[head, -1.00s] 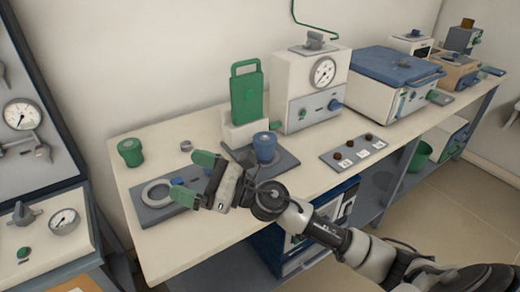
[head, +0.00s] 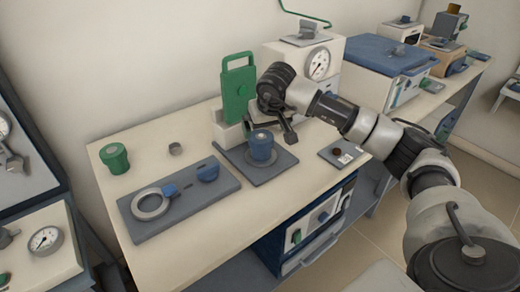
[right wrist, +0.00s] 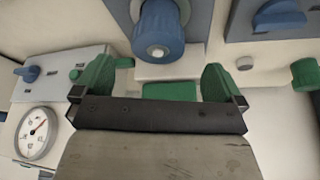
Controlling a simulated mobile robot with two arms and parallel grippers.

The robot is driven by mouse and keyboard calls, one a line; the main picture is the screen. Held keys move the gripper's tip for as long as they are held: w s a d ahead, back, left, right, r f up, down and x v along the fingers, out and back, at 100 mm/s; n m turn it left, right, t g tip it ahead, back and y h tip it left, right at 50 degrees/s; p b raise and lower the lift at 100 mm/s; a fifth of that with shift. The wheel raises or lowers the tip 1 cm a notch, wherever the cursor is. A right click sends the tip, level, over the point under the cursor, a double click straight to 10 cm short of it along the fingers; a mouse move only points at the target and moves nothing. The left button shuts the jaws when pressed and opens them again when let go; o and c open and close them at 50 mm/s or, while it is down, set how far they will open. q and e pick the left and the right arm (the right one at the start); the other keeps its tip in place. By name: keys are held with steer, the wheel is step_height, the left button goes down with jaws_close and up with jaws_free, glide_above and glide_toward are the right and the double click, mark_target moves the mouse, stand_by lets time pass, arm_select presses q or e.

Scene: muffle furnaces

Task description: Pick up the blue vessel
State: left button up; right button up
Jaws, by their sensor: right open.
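The blue vessel (head: 262,147) stands upright on a grey square plate (head: 270,177) in the middle of the bench. In the right wrist view the blue vessel (right wrist: 160,24) shows at the top centre, beyond the fingertips. My right gripper (right wrist: 158,80) is open, with its two green fingers spread apart and nothing between them. My left gripper is not in view.
A green jar (head: 115,158), a small grey cap (head: 175,149) and a long grey plate (head: 148,228) with a ring and blue parts lie left of the vessel. A gauge box (head: 318,62) stands behind the arm.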

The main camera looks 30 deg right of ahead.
mark_target(261, 136)
steer(key=shift+x, duration=1.15)
steer(key=x, duration=0.5)
steer(key=shift+w+d+f+p, duration=0.1)
steer(key=shift+w+d+p, duration=0.1)
steer(key=shift+w+p, duration=0.25)
steer(key=shift+w, duration=0.1)
steer(key=shift+c, duration=0.2)
steer(key=c, duration=1.1)
steer(key=shift+r, duration=0.3)
